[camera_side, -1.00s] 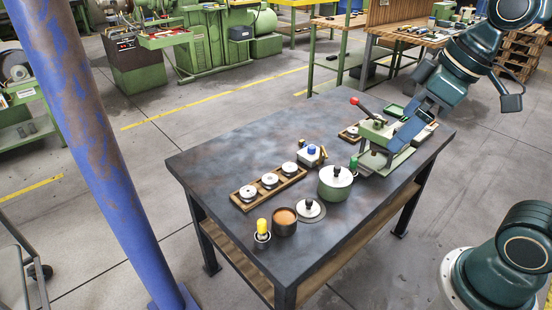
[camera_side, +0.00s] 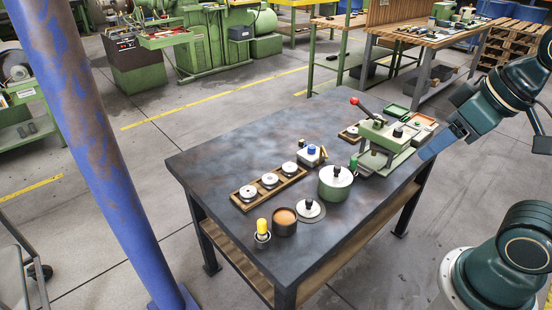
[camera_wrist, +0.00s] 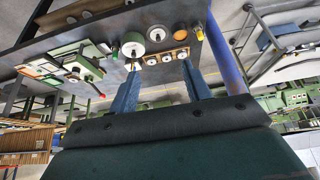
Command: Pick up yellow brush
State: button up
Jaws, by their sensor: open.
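The yellow brush (camera_side: 262,226) stands upright in a small metal cup (camera_side: 262,241) at the near left corner of the dark table; only its yellow top shows. In the wrist view the yellow brush (camera_wrist: 199,33) is small, near the top right. My gripper (camera_side: 430,150) is off the table's right edge, far from the brush. In the wrist view, the two blue fingers of my gripper (camera_wrist: 158,82) stand wide apart with nothing between them.
Right beside the brush is a copper-coloured cup (camera_side: 285,224). Nearby are a black-knobbed lid (camera_side: 309,212), a green pot (camera_side: 334,188) and a wooden tray (camera_side: 254,200) of white discs. A green press (camera_side: 387,147) with a red-knobbed lever stands near my gripper. The table's far left is clear.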

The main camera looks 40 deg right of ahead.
jog(key=m+g, duration=0.6)
jog(key=m, duration=0.9)
send_over(263, 221)
notch_tip(263, 221, down, 19)
jog(key=shift+w+a+f, duration=0.1)
jog(key=shift+f, duration=0.3)
jog(key=shift+f, duration=0.1)
jog(key=shift+f, duration=4.2)
